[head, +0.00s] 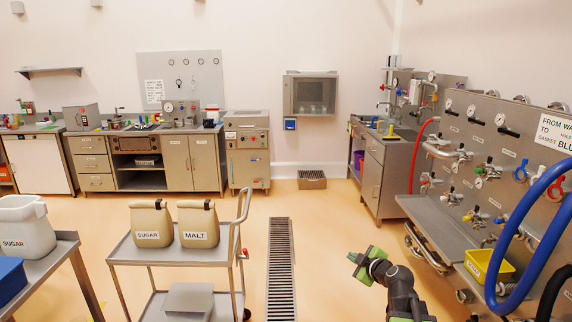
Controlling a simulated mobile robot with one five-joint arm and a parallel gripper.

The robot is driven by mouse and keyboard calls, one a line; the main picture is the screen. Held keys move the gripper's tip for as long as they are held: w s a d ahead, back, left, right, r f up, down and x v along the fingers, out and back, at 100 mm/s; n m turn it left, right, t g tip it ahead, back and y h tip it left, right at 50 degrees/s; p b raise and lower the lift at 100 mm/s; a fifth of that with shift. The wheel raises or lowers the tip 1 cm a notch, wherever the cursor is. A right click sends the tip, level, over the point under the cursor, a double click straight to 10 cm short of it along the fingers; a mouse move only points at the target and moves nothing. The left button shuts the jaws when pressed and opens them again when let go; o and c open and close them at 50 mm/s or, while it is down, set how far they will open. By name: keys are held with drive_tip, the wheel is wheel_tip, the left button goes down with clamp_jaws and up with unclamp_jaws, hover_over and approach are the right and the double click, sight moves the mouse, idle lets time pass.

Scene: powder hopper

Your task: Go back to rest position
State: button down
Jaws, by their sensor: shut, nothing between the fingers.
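My gripper (364,265) is in the lower right of the head view, at the end of my dark arm, with green parts at its tip. It is shut and empty. It is held over the open floor, right of the floor drain and left of the valve panel. It touches nothing that I can see.
A steel cart (133,245) with SUGAR (152,220) and MALT (198,222) bags stands left of the drain (281,262). A valve panel (480,125) with a blue hose (530,225) and yellow bin (487,266) is at right. Floor beyond the gripper is clear.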

drive_tip(key=s+a+f+g+y+p, duration=0.1)
drive_tip(key=s+a+f+g, duration=0.15)
drive_tip(key=a, duration=0.45)
drive_tip(key=s+a+f+g+p, duration=0.1)
drive_tip(key=s+a+f+g, duration=0.15)
drive_tip(key=a, duration=0.45)
drive_tip(key=s+d+f+m+g+h, duration=0.2)
drive_tip(key=s+f+m+g, duration=0.1)
drive_tip(key=s+m, duration=0.3)
drive_tip(key=s+d+f+m+g+h, duration=0.2)
drive_tip(key=s+m, duration=0.4)
drive_tip(key=s, duration=0.4)
drive_tip(key=d+f+g, duration=0.1)
drive_tip(key=g, duration=0.1)
drive_tip(key=shift+s+d+f+m+g, duration=0.2)
drive_tip(key=shift+s+m+g, duration=0.1)
drive_tip(key=shift+s+g, duration=0.1)
drive_tip(key=shift+w, duration=0.1)
